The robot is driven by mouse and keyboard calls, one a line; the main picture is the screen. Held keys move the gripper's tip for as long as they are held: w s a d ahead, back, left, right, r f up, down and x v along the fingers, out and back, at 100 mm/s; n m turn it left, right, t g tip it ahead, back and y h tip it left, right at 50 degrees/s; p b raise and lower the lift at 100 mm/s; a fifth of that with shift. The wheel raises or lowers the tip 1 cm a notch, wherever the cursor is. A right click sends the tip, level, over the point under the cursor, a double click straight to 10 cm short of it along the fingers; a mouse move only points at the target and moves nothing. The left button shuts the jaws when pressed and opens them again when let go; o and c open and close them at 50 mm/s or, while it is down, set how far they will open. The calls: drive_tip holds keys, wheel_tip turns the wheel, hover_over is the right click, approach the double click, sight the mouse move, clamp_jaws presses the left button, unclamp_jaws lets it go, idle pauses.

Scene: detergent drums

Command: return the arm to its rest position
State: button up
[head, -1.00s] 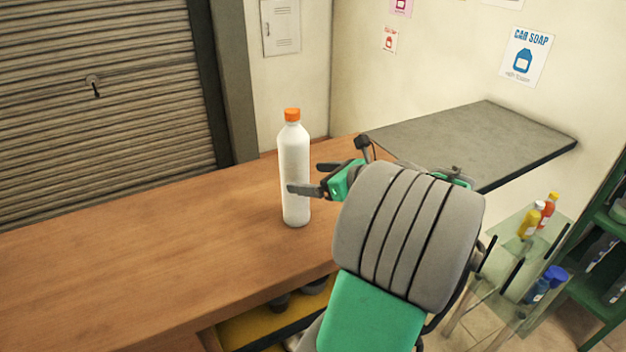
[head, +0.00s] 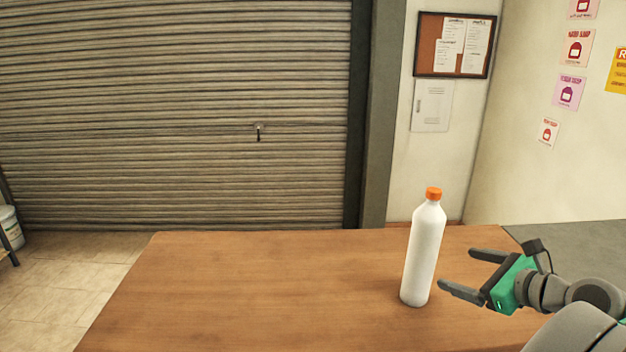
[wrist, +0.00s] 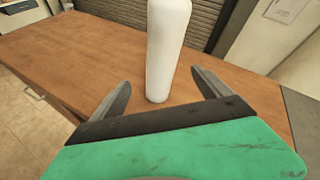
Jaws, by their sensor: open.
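My gripper (head: 464,272) is open and empty at the right side of the head view, to the right of a white bottle with an orange cap (head: 423,252). The bottle stands upright on the wooden table (head: 250,290). In the wrist view the bottle (wrist: 167,45) stands beyond the two spread fingers of my gripper (wrist: 165,88), with a gap to them, and its cap is out of frame. My arm enters the head view from the lower right corner.
The table is clear to the left of the bottle. A grey surface (head: 585,243) lies behind my arm at the right. A closed roller shutter (head: 180,120) and a wall with a notice board (head: 428,45) stand behind the table.

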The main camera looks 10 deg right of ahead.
drive_tip(key=s+d+f+n+g, duration=0.1)
drive_tip(key=s+f+n, duration=0.1)
drive_tip(key=f+n, duration=0.1)
drive_tip(key=s+d+f+n+g+h, duration=0.1)
drive_tip(key=s+f+n, duration=0.1)
drive_tip(key=f+n, duration=0.2)
drive_tip(key=s+d+f+n+g, duration=0.1)
drive_tip(key=f+n+g, duration=0.1)
drive_tip(key=f+n, duration=0.1)
drive_tip(key=shift+s+d+f+n+h, duration=0.3)
drive_tip(key=shift+s+d+f, duration=0.1)
drive_tip(key=shift+f, duration=0.2)
drive_tip(key=s+a+f+n+g, duration=0.3)
drive_tip(key=s+f+n+g, duration=0.35)
drive_tip(key=s+f, duration=0.35)
drive_tip(key=w+a+r+n+b, duration=0.1)
drive_tip(key=w+a+r+n, duration=0.1)
drive_tip(key=a, duration=0.7)
drive_tip(key=w+a+r+n+t+b, duration=0.1)
drive_tip(key=w+a+r+n+b, duration=0.1)
drive_tip(key=a+n, duration=0.4)
drive_tip(key=w+a+r+n+t+h+b, duration=0.1)
drive_tip(key=w+a+r+n, duration=0.2)
drive_tip(key=a, duration=1.1)
drive_tip(key=w+n, duration=0.1)
drive_tip(key=w, duration=0.1)
drive_tip(key=shift+w+r, duration=0.15)
drive_tip(key=shift+w, duration=0.25)
